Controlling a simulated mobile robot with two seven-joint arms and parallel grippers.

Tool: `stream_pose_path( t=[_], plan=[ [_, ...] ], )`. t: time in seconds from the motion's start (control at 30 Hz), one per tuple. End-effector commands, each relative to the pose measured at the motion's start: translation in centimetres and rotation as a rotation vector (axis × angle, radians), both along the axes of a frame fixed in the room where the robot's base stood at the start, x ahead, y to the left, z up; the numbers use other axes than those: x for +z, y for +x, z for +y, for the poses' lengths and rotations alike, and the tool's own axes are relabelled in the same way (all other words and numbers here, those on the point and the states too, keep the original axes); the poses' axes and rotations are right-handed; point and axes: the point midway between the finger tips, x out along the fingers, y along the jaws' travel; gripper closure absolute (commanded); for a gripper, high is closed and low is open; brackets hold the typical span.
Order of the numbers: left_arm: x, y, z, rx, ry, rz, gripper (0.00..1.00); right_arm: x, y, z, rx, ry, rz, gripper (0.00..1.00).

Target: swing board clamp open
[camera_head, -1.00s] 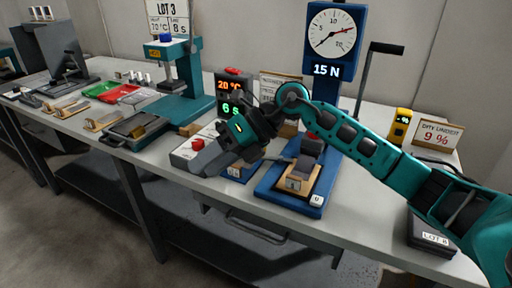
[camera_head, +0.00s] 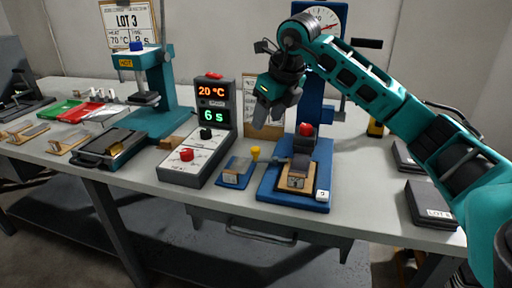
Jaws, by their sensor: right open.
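My right gripper (camera_head: 269,122) hangs in the air with its fingers pointing down and apart, empty. It is above and left of the blue tester base (camera_head: 268,188). On that base sits a dark clamp-like part with a red knob (camera_head: 306,130), above a tan board piece (camera_head: 297,181). A small blue plate (camera_head: 232,181) stands just left, with a yellow knob (camera_head: 255,153) and a pale block. Which of the two knobs belongs to the board clamp I cannot tell for sure. The gripper touches neither knob. My left gripper is out of view.
A control box (camera_head: 212,135) reading 20 °C and 6 s stands left of the gripper. A teal press (camera_head: 165,95) and a dark tray (camera_head: 105,148) are farther left. Dark flat boxes (camera_head: 430,204) lie at right. My right arm covers part of the dial gauge.

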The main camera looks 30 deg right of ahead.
Motion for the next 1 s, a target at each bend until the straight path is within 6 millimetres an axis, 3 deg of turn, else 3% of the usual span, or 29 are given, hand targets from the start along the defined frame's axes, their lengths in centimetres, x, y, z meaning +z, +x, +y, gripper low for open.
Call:
stream_pose_path(
  t=[0.3, 0.5, 0.97, 1.0],
  plan=[
    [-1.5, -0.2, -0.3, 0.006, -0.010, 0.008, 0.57, -6.5, 2.5, 0.3, 0.002, 0.004, 0.005, 0.48],
    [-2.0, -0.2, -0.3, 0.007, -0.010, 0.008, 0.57, -9.1, 3.7, 0.3, 0.002, 0.004, 0.002, 0.48],
    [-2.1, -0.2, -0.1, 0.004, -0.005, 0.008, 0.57, -10.1, 4.2, 0.4, 0.002, 0.003, 0.001, 0.48],
    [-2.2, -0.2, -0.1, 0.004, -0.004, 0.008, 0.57, -10.1, 4.2, 0.4, 0.002, 0.003, 0.001, 0.52]
  ],
)
